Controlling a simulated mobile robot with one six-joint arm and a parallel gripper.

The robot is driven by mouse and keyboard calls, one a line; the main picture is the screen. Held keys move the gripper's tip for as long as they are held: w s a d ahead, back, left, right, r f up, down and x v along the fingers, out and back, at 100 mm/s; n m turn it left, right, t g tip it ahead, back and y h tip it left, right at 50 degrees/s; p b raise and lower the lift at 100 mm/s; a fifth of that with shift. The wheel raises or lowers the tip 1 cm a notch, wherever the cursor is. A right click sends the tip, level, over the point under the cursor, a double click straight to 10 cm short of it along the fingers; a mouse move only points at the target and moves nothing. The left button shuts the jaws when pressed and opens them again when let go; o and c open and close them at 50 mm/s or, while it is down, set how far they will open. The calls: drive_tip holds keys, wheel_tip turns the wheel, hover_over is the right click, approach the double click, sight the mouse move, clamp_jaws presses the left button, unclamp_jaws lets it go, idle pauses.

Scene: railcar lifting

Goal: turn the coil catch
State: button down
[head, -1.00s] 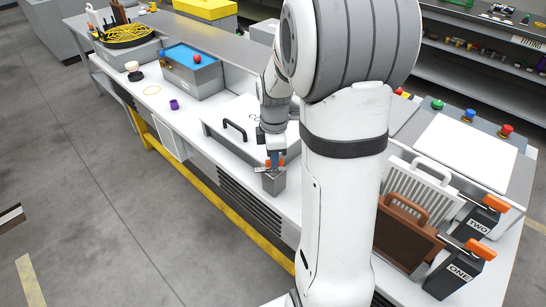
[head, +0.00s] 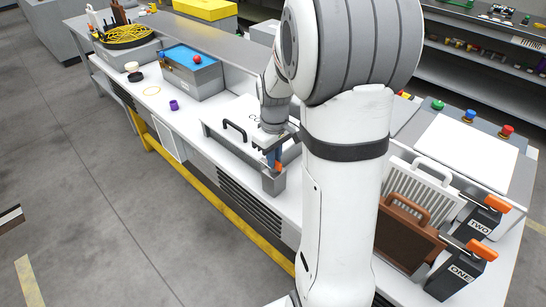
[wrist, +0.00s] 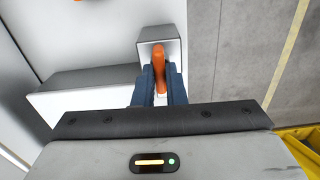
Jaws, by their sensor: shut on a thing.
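The coil catch is an orange handle (wrist: 159,68) on a small grey block (wrist: 148,37) in the wrist view. My gripper (wrist: 160,82) is shut on the orange handle, with a blue finger on each side of it. In the head view my gripper (head: 273,160) is at the block (head: 273,184) at the front edge of the bench, and a bit of orange shows beside the fingers. The white panel with a black handle (head: 236,130) lies just behind the block. My arm hides part of this panel and its lettering.
At right stand white (head: 420,187) and brown (head: 405,235) racks beside blocks marked ONE and TWO with orange levers.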

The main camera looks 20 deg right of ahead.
drive_tip(key=shift+s+m, duration=0.1)
drive_tip(key=shift+m, duration=1)
drive_tip(key=shift+f, duration=0.1)
drive_tip(key=c, duration=1.5)
unclamp_jaws()
wheel_tip(320, 180, up, 8)
